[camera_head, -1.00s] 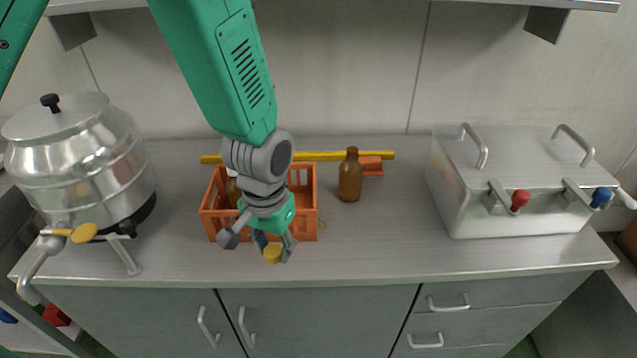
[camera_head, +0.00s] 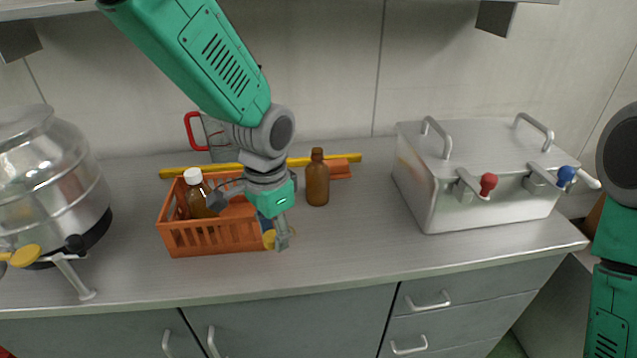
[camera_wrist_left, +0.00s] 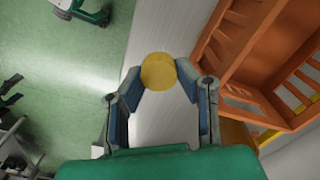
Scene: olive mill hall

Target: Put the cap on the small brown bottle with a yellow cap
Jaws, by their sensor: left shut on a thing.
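The small brown bottle (camera_head: 317,180) stands upright and uncapped on the counter, right of the orange crate. My left gripper (camera_head: 274,240) is shut on the yellow cap (camera_head: 268,239), in front of the crate's right end and to the lower left of the bottle. In the left wrist view the yellow cap (camera_wrist_left: 158,71) sits between the two fingertips (camera_wrist_left: 160,75). The bottle is not clearly seen there. Part of my right arm shows at the right edge of the head view, but its gripper is out of view.
The orange crate (camera_head: 215,240) holds a white-capped brown bottle (camera_head: 194,192). Behind are a yellow bar (camera_head: 300,161), an orange block (camera_head: 340,169) and a red-handled jug (camera_head: 214,138). A steel pot (camera_head: 45,180) stands left, a steel box (camera_head: 490,205) right. Counter before the bottle is clear.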

